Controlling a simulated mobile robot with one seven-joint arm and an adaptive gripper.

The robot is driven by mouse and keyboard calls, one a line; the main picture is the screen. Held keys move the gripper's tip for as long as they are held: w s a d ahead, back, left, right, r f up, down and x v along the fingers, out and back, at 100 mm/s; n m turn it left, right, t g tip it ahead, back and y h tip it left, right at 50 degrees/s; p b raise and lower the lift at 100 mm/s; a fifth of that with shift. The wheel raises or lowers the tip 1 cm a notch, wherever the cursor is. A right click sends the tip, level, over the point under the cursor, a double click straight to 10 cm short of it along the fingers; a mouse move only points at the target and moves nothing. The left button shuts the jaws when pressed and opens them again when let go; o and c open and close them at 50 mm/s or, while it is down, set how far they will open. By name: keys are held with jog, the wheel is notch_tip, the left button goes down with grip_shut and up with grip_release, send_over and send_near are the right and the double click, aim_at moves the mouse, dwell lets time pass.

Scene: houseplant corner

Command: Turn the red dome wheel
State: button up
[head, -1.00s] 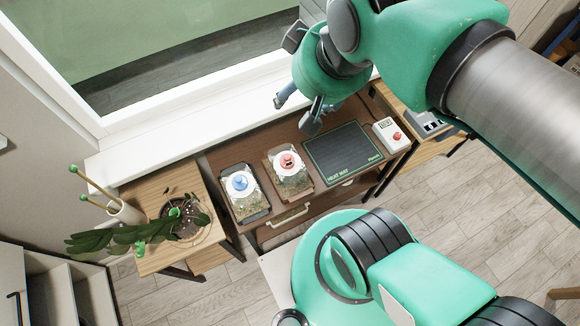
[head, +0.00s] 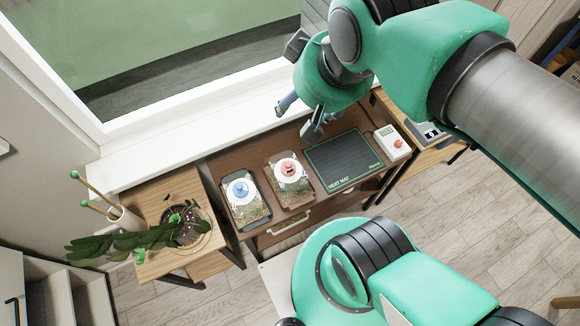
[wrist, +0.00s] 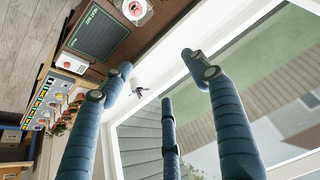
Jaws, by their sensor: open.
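The red dome wheel (head: 289,168) sits on a white round lid on the right one of two clear containers in the head view. It also shows at the top edge of the wrist view (wrist: 136,8), partly cut off. My gripper (head: 297,118) is open and empty, above and behind the containers near the windowsill in the head view. Its blue fingers (wrist: 155,75) are spread wide in the wrist view, apart from the wheel, with nothing between them.
A similar container with a blue wheel (head: 240,188) stands left of the red one. A dark heat mat (head: 344,159) lies to the right, then a white box with a red knob (head: 397,143). A potted plant (head: 184,228) stands at left. The window borders the back.

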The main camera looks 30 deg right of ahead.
jog(key=m+g+b, duration=0.3)
jog(key=m+g, duration=0.3)
jog(key=m, duration=0.3)
send_over(288, 164)
notch_tip(288, 164, down, 30)
jog(key=r, duration=0.1)
jog(key=shift+f, duration=0.45)
notch_tip(288, 164, down, 14)
jog(key=b, duration=0.3)
jog(key=shift+r, duration=0.1)
jog(key=c, duration=1.2)
